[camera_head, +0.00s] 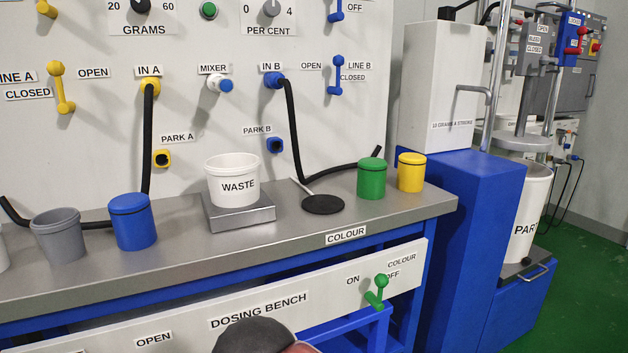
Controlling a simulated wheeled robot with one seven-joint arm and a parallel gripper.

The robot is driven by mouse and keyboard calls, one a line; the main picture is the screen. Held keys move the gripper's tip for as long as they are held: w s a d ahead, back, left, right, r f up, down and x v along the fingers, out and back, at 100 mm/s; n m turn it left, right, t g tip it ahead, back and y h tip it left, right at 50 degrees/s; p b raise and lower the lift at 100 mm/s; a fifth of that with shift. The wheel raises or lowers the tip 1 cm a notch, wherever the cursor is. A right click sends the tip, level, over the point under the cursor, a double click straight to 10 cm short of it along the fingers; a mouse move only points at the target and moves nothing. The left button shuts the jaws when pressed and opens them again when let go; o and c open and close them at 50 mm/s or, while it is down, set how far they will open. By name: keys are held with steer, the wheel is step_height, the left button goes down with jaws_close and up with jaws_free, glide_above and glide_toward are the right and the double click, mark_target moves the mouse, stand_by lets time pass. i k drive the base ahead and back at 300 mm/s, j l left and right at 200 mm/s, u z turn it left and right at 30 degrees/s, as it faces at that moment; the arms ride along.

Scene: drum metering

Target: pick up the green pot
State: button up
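The green pot (371,180) stands upright on the steel bench top, near its right end. It is a short cylinder with a dark line below its top. The yellow pot (411,173) stands close to its right, with a narrow gap between them. My gripper is not visible. A dark rounded shape with a reddish edge at the bottom centre looks like part of my arm, well below and left of the green pot.
Left of the green pot are a black disc (323,205) with a handle and a WASTE tub (232,187) on a scale (240,214). A blue pot (132,222) and grey cup (58,238) stand farther left. A black hose (292,130) runs behind the green pot. Bench (300,241) front is clear.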

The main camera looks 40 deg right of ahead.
mark_target(372, 171)
steer(key=z, duration=1.6)
